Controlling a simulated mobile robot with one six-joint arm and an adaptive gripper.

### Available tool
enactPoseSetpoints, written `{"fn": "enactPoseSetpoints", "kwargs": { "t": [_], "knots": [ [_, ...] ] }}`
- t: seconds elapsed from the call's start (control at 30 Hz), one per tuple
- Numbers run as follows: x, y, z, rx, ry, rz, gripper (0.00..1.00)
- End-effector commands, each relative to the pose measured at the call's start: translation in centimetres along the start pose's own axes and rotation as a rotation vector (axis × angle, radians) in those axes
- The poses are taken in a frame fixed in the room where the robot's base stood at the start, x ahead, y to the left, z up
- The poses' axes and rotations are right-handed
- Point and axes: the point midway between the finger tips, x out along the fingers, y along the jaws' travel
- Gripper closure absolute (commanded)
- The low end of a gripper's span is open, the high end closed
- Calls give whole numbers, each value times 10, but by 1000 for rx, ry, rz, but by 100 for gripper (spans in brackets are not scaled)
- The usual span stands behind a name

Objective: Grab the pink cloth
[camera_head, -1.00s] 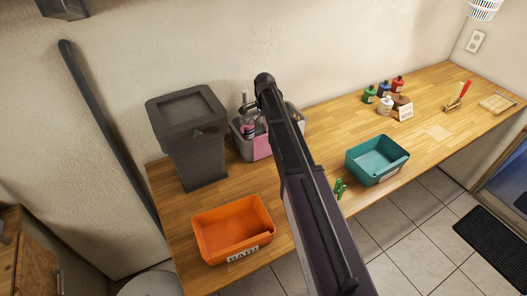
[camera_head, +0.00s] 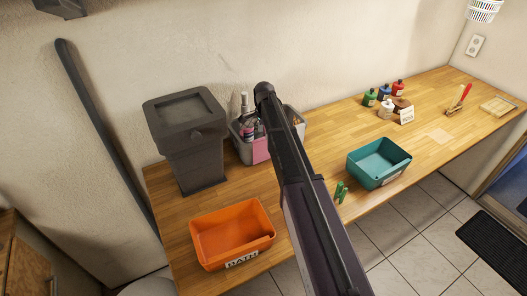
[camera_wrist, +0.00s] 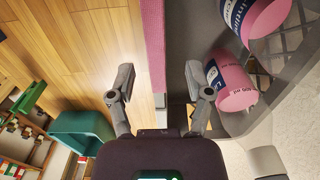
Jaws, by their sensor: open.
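The pink cloth (camera_head: 261,149) hangs over the front side of a grey caddy (camera_head: 242,145) on the wooden workbench, partly hidden by my arm in the head view. In the wrist view the cloth (camera_wrist: 154,40) is a narrow pink strip along the caddy's wall. My gripper (camera_wrist: 158,75) is open, its fingers apart on either side of the line of the cloth: the left finger over the bench side, the right over the caddy side. I cannot tell how far the fingertips are from the cloth. The gripper itself is hidden in the head view.
Pink-capped bottles (camera_wrist: 232,84) stand in the caddy near the right finger. A dark lidded bin (camera_head: 186,135) is left of the caddy. An orange tray (camera_head: 232,234) and a teal tray (camera_head: 379,163) sit along the front edge. Small bottles (camera_head: 385,95) stand farther right.

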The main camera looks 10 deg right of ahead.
Motion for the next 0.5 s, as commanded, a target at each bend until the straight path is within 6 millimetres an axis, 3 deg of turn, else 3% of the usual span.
{"fn": "enactPoseSetpoints", "kwargs": {
  "t": [0.5],
  "knots": [
    [36, 4, 5, -1, 0, 0, 34]
  ]
}}
